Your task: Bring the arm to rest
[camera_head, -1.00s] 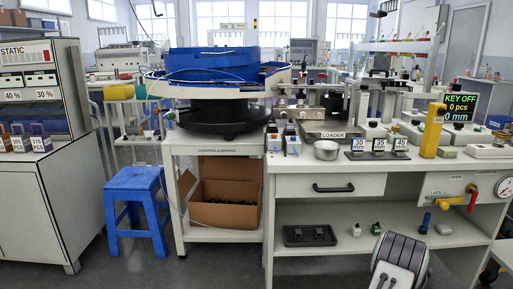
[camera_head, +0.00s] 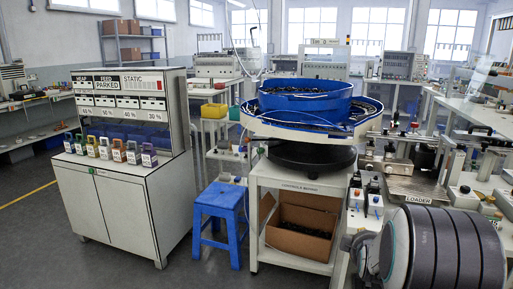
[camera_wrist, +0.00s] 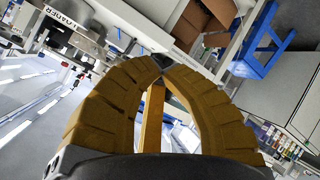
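My gripper (camera_wrist: 162,62) shows in the wrist view as two ochre, ribbed fingers that curve inward. Their dark tips meet at the upper middle, and I see nothing held between them. In the wrist view the tips lie in front of a tilted view of the room, apart from the furniture. In the head view a large dark, banded part of my arm (camera_head: 440,245) fills the lower right corner. The gripper's fingers cannot be made out in the head view.
The blue bowl feeder (camera_head: 305,97) stands on a white cart with a cardboard box (camera_head: 303,232) below. A blue stool (camera_head: 218,222) stands left of it, beside a white cabinet (camera_head: 130,205). The loader bench at right is partly behind my arm. Floor at left is clear.

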